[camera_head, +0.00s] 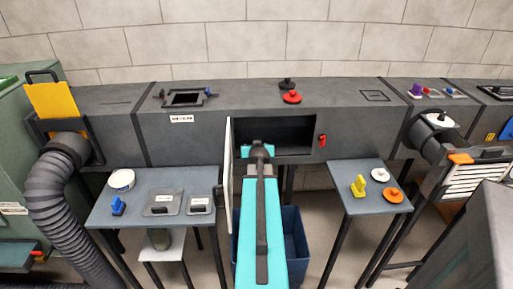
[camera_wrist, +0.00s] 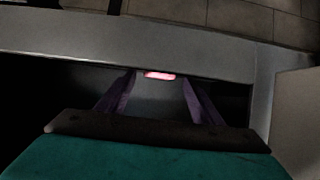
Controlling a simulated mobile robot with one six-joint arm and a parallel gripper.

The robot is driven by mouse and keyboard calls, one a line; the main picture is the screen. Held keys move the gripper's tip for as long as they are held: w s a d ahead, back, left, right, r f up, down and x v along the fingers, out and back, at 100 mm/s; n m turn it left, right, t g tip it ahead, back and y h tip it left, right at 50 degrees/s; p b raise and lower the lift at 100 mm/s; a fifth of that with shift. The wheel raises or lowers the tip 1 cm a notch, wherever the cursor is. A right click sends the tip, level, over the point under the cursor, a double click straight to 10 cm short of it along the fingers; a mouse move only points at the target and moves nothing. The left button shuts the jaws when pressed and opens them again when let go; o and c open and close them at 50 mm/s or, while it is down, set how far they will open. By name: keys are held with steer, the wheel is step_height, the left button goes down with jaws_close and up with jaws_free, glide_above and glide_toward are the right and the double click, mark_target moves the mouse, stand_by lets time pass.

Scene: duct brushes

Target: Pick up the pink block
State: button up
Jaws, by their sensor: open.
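A pink block (camera_wrist: 160,75) shows bright in the wrist view, against the grey inner surface of the duct near its edge. It appears small and lies ahead of my gripper (camera_wrist: 161,88), between the lines of its two dark purple fingers. The fingers stand apart with nothing between them that I can see. In the head view my turquoise arm reaches into the open dark hatch (camera_head: 290,133) of the grey duct. The fingers and the pink block are hidden there.
A pale hatch door (camera_head: 228,178) stands open just left of my arm. A red knob (camera_head: 322,140) sits right of the opening. Side tables stand left (camera_head: 183,180) and right (camera_head: 372,172), bearing small items. A blue bin (camera_head: 296,245) is below.

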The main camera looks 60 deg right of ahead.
steer(key=shift+x, duration=2)
steer(key=shift+r, duration=0.1)
steer(key=c, duration=1)
steer(key=shift+c, duration=0.2)
